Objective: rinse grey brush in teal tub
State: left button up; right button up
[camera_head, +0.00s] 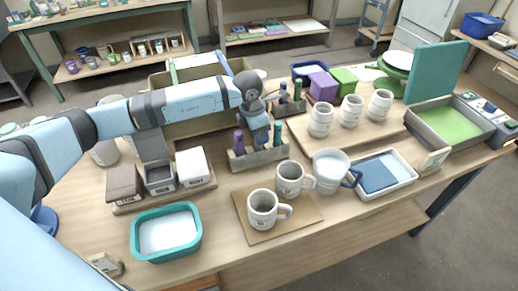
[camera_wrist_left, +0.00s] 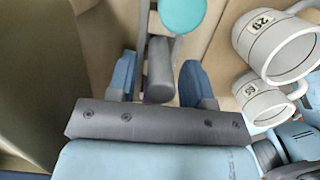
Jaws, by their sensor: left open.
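My left gripper (camera_head: 257,138) points down over a wooden brush rack (camera_head: 262,158) in the middle of the table. In the left wrist view its two blue fingers (camera_wrist_left: 159,82) stand apart, with a grey brush handle (camera_wrist_left: 159,70) between them. A gap shows beside the handle; the brush's lower part is hidden. In the head view the gripper hides most of this brush. A purple-handled brush (camera_head: 239,141) and a teal-handled brush (camera_head: 277,133) stand in the same rack. The teal tub (camera_head: 166,256), with pale liquid, stands at the front left. My right gripper is out of view.
Two mugs stand on a board (camera_head: 305,215) right of the tub. A white pitcher (camera_head: 329,170) and a white tray with a blue sponge (camera_head: 376,177) are farther right. Lidded boxes (camera_head: 191,167) stand behind the tub. Several mugs stand at the back right.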

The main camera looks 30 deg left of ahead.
pick_arm(q)
grip_shut()
jog(key=shift+r+p, duration=0.5)
jog(key=shift+r, duration=0.2)
jog(key=shift+r+p, duration=0.4)
jog(key=shift+r, duration=0.35)
jog(key=shift+r+p, duration=1.35)
jog(key=shift+r, duration=1.45)
